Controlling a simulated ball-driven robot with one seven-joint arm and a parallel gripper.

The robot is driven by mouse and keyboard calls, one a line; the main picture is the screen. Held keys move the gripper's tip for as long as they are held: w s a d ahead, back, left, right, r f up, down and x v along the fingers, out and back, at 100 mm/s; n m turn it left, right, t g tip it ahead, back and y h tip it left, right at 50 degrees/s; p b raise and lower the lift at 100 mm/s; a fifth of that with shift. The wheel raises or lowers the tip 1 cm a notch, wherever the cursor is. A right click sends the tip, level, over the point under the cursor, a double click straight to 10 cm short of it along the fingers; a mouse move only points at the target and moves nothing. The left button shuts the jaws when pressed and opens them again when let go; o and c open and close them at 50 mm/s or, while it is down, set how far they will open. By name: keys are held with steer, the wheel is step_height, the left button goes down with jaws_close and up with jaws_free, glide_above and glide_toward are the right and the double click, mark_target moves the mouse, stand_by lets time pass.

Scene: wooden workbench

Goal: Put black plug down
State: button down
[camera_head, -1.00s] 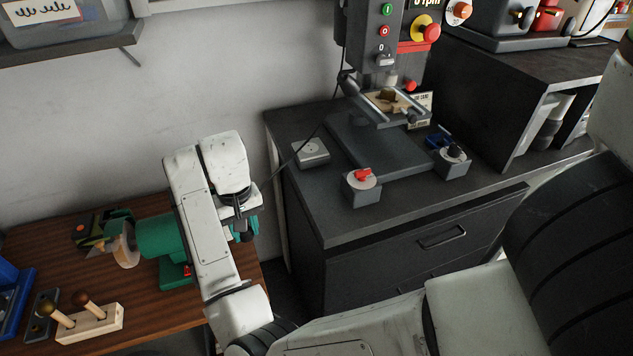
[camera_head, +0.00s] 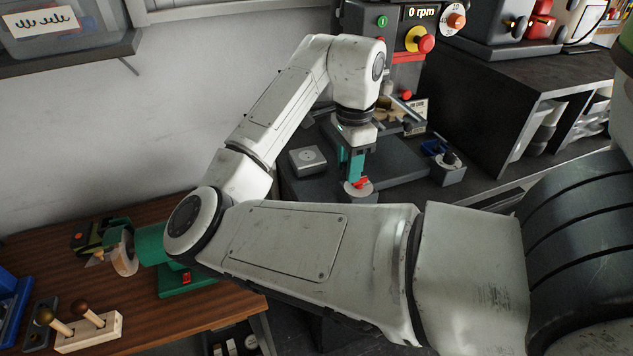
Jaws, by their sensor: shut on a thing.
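My gripper (camera_head: 353,172), with teal fingers, points down over the front of the drill press bench. Its fingertips are just above or behind the red knob (camera_head: 361,183) on its white dial; I cannot tell whether they touch. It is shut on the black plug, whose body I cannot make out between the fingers. Earlier its black cable ran to the gripper; now my arm hides most of that stretch. The grey wall-style socket box (camera_head: 308,160) lies left of the gripper with nothing in it.
The drill press (camera_head: 385,65) stands behind the gripper, its display reading 0 rpm. A control box with a black knob (camera_head: 449,160) is to the right. A green grinder (camera_head: 152,247) and a wooden block with handles (camera_head: 90,332) are on the lower-left workbench.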

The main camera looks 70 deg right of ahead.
steer(key=w+d+f, duration=0.3)
steer(key=w, duration=0.2)
glide_above(316, 191)
steer(key=f, duration=0.4)
steer(key=shift+s+a+f+p, duration=0.2)
steer(key=shift+s+a+p, duration=0.1)
steer(key=shift+s+p, duration=0.1)
steer(key=shift+w+d+f, duration=0.25)
steer(key=shift+w+f, duration=0.05)
steer(key=shift+f, duration=0.2)
step_height(316, 191, down, 3)
steer(key=shift+r+p, duration=0.1)
steer(key=shift+p, duration=0.65)
steer(key=shift+f, duration=0.25)
steer(key=shift+f, duration=0.4)
steer(key=shift+f+b, duration=0.2)
steer(key=shift+b, duration=0.1)
